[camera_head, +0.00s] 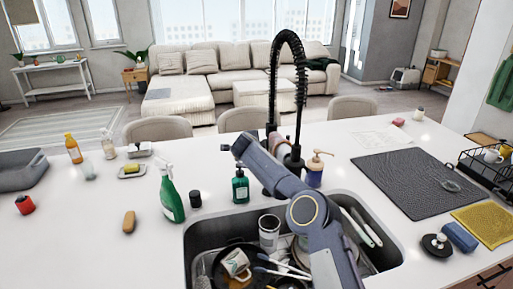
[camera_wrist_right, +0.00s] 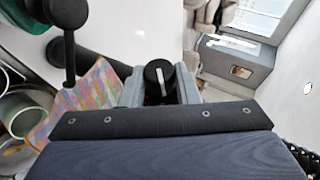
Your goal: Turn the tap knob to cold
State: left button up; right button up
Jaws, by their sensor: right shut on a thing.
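The black tap (camera_head: 288,75) with its coiled spring neck stands behind the sink in the head view. My right arm reaches across the sink to the tap's base, and its fingers are hard to make out there. In the right wrist view the round black tap knob (camera_wrist_right: 158,70) with a white mark sits between the two grey fingers of my right gripper (camera_wrist_right: 158,92), which is shut on it. The white mark points roughly up in that picture. The knob is hidden or not distinguishable in the head view. My left gripper is not in view.
The sink (camera_head: 205,232) holds a mug, a can and other dishes. A green soap bottle (camera_head: 240,187) and an amber pump bottle (camera_head: 315,170) stand close to the tap. A green spray bottle (camera_head: 171,195) is on the left. A dark mat (camera_head: 405,180) lies on the right.

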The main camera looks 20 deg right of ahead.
jog(key=shift+f, duration=0.1)
jog(key=o, duration=1)
jog(key=shift+c, duration=0.2)
jog(key=shift+s, duration=0.1)
jog(key=b+v, duration=0.3)
jog(key=v, duration=0.4)
jog(key=shift+s+a+r, duration=0.2)
jog(key=shift+a+r, duration=0.05)
